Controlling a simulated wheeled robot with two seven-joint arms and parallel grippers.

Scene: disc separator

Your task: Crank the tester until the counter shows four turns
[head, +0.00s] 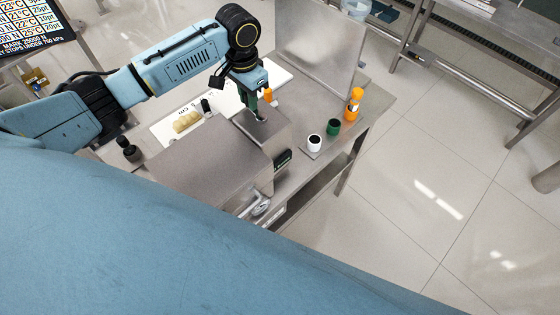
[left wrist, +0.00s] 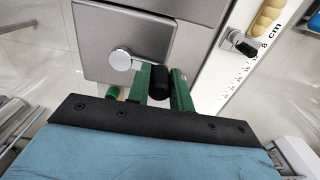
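The tester is a grey steel box (head: 225,160) on a bench. A dark display (head: 283,158) sits on its right side; its digits are too small to read. The crank has a round silver hub (left wrist: 120,60) on a grey face, with a short arm reaching right to an upright black knob (left wrist: 161,82). My left gripper (left wrist: 161,88) has its green fingers on either side of the knob, close against it, and appears shut on it. In the head view my left gripper (head: 258,112) is over the smaller block at the tester's far end. My right gripper is not in view.
A white board with a centimetre scale (left wrist: 238,78) lies beside the tester, with a tan lumpy piece (head: 187,121) on it. White (head: 314,143), green (head: 333,127) and orange (head: 353,104) containers stand at the right. A steel panel (head: 322,45) rises behind. A silver handle (head: 261,207) sticks out in front.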

